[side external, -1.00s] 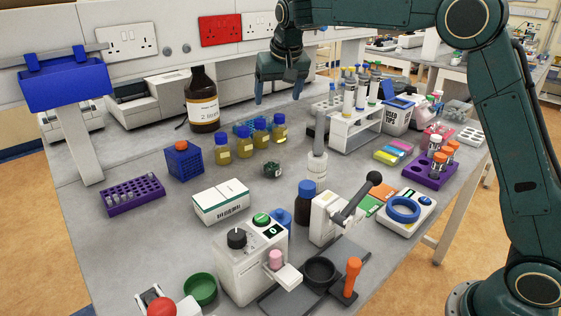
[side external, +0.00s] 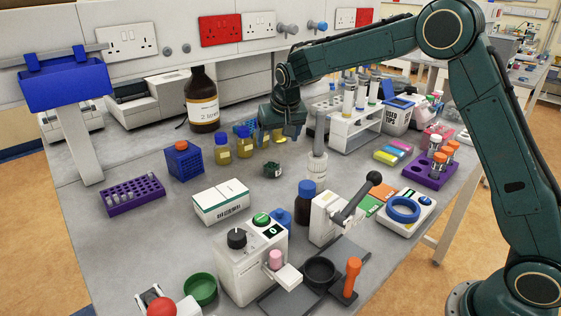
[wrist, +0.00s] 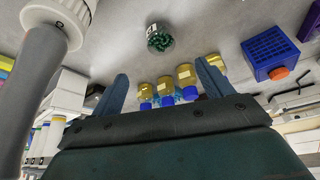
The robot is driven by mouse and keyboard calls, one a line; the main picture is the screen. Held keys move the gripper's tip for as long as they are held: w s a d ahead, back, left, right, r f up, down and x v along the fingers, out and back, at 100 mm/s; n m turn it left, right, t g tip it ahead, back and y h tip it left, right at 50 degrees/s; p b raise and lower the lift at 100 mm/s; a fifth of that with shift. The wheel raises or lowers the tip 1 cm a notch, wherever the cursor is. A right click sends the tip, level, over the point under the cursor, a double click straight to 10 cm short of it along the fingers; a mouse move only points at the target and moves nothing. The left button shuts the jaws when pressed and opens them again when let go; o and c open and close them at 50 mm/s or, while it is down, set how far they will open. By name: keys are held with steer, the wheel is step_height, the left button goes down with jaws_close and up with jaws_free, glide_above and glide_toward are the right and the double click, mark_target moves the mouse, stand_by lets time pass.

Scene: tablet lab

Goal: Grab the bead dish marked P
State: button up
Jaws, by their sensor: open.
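A small clear dish of dark green beads (side external: 272,170) stands on the grey bench in front of the amber jars. It also shows near the top middle of the wrist view (wrist: 160,38); I cannot read a letter on it. My gripper (side external: 281,138) is open and empty, above and behind the dish in the side view. In the wrist view its two blue fingers (wrist: 164,80) are spread apart, with the dish beyond their tips and roughly between their lines.
Several amber jars with blue lids (side external: 222,150) stand close behind the dish. A grey upright post on a white base (side external: 318,165) is close to its right. A blue rack (side external: 184,160) and a white box (side external: 221,202) stand left and in front. Bare bench surrounds the dish.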

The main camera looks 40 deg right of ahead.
mark_target(271, 163)
steer(key=shift+x, duration=3.9)
steer(key=shift+x, duration=2.55)
steer(key=shift+w+a, duration=0.1)
steer(key=c, duration=1.1)
steer(key=shift+r, duration=0.15)
step_height(271, 163, up, 20)
